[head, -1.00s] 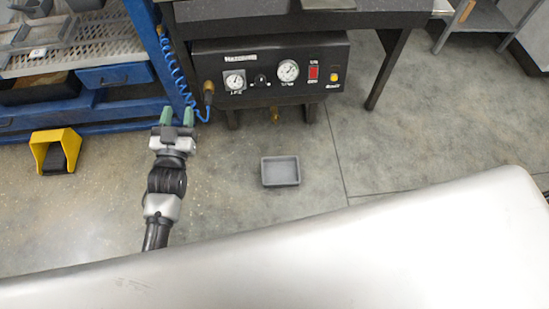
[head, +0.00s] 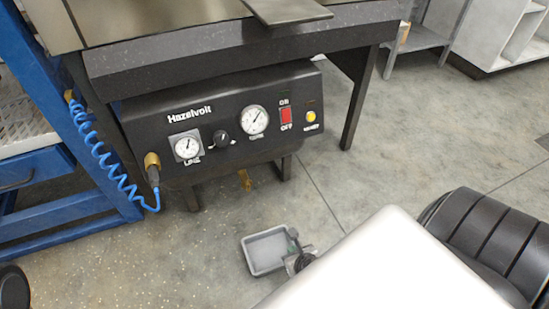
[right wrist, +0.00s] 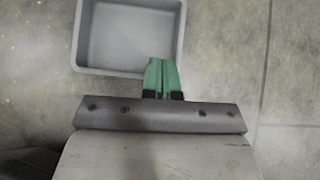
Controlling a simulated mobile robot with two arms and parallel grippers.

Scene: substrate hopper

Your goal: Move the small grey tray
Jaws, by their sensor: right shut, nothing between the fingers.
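The small grey tray (head: 265,252) lies on the floor in front of the black control box, open side up and empty. My right gripper (head: 293,234) is at the tray's right side, partly hidden behind my own white body part. In the right wrist view the tray (right wrist: 125,35) is at the upper left, and the green fingertips (right wrist: 162,62) are together with nothing between them. They overlap its near right corner; I cannot tell whether they touch it. My left gripper is out of view.
The black control box (head: 225,120) with gauges and a red switch hangs under a bench (head: 230,60). A blue frame (head: 60,130) with a coiled blue hose (head: 110,170) stands at left. The floor around the tray is clear.

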